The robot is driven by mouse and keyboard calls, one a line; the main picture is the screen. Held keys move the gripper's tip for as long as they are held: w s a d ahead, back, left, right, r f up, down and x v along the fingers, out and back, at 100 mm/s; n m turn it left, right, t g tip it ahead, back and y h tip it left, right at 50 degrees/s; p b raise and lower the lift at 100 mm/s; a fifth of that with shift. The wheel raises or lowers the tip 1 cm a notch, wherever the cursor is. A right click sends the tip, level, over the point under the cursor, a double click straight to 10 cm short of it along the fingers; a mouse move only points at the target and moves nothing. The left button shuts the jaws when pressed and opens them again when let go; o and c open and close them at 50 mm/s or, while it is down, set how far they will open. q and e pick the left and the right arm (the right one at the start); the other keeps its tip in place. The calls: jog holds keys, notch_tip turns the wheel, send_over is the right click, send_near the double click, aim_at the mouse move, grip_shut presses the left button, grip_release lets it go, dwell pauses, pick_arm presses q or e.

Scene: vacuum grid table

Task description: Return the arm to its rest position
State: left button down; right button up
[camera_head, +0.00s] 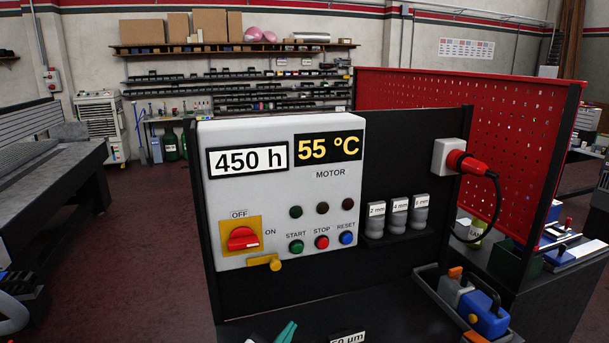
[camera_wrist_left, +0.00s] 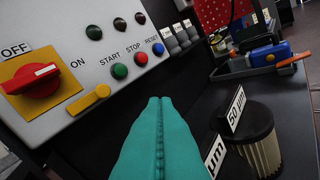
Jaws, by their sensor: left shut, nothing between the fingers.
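My left gripper (camera_head: 287,332) shows as teal fingertips at the bottom edge of the head view, in front of and below the grey control panel (camera_head: 330,225). In the left wrist view the gripper's teal fingers (camera_wrist_left: 159,100) are pressed together, shut and empty. They point toward the panel's lower edge and appear apart from it. The rest of the left arm is out of the head view. My right gripper is in neither view.
The panel carries a red rotary switch (camera_head: 242,239), a yellow latch (camera_head: 264,262) and coloured buttons. A cylindrical filter (camera_wrist_left: 252,140) stands right of the fingers. A tool tray (camera_head: 430,278) and a red plug (camera_head: 466,163) are at the right.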

pick_arm(q)
jog(key=s+a+f+n+g+y, duration=0.2)
jog(key=s+a+f+n+g, duration=0.1)
jog(key=s+a+f, duration=0.3)
jog(key=s+a+f+n+g+y, duration=0.2)
jog(key=s+a+f+g+y, duration=0.25)
jog(key=s, duration=0.45)
jog(key=s+a+f+n+g, duration=0.2)
jog(key=s+a+g, duration=0.1)
jog(key=s, duration=0.5)
jog(key=s+a+f+n+g, duration=0.1)
jog(key=s+a+f+g, duration=0.2)
jog(key=s, duration=0.5)
jog(key=s+f+x, duration=0.1)
jog(key=s+x, duration=0.2)
jog(key=x, duration=0.9)
jog(key=s+a+x, duration=0.1)
jog(key=s+x, duration=0.1)
jog(key=x, duration=1)
jog(key=s+a+f+g, duration=0.1)
jog(key=s+a+f, duration=0.2)
jog(key=s+f, duration=1.4)
jog(key=shift+s, duration=0.25)
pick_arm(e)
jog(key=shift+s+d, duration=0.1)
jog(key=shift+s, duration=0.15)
pick_arm(q)
jog(key=shift+g, duration=0.25)
